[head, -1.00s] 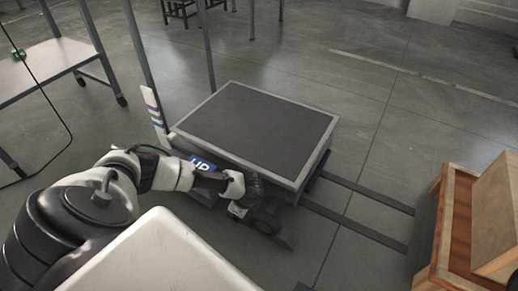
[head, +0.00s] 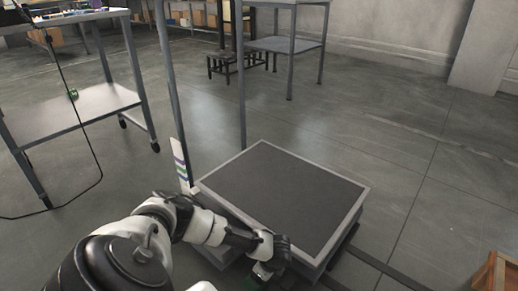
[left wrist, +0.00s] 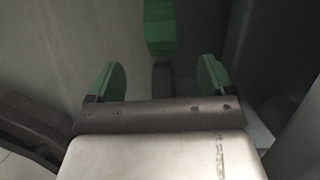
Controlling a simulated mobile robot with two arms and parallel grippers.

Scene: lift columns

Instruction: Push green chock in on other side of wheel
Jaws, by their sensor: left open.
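A green chock (left wrist: 159,28) shows in the left wrist view at the top centre, on the grey floor. My left gripper (left wrist: 161,80) is open, with its two green-padded fingers apart. The chock is beyond the fingertips, in line with the gap between them, and nothing is held. In the head view my left gripper (head: 264,272) is low beside the near side of the lift cart (head: 290,195); its fingers are mostly hidden. I cannot clearly make out the wheel in either current view. My right gripper is not in view.
A small green object (head: 72,94) lies on the lower shelf of a metal rack (head: 95,108) at the left. A black cable hangs in front of it. A wooden crate (head: 496,272) stands at the lower right. The floor right of the cart is open.

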